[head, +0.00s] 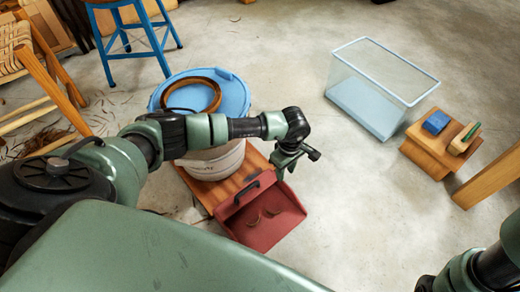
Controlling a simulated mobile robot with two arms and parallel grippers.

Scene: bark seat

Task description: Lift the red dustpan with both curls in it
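The red dustpan (283,228) lies at lower centre, partly on a brown wooden board and partly over the concrete floor. Two thin brown curls lie in it: a left curl (253,222) and a right curl (272,212). Its dark handle (246,189) is at the upper left side. My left gripper (283,172) hangs just above and behind the dustpan, right of the handle, and appears apart from it. Its fingers are too small and angled to tell open from shut. My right arm shows at the bottom right corner; its gripper is out of view.
A white bucket (215,163) with a blue lid (236,96) and a brown ring (213,82) stands behind my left arm on the board (197,190). A clear tank (365,103) and wooden block (425,155) are at right. A blue stool (118,30) stands behind. Floor right of the dustpan is clear.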

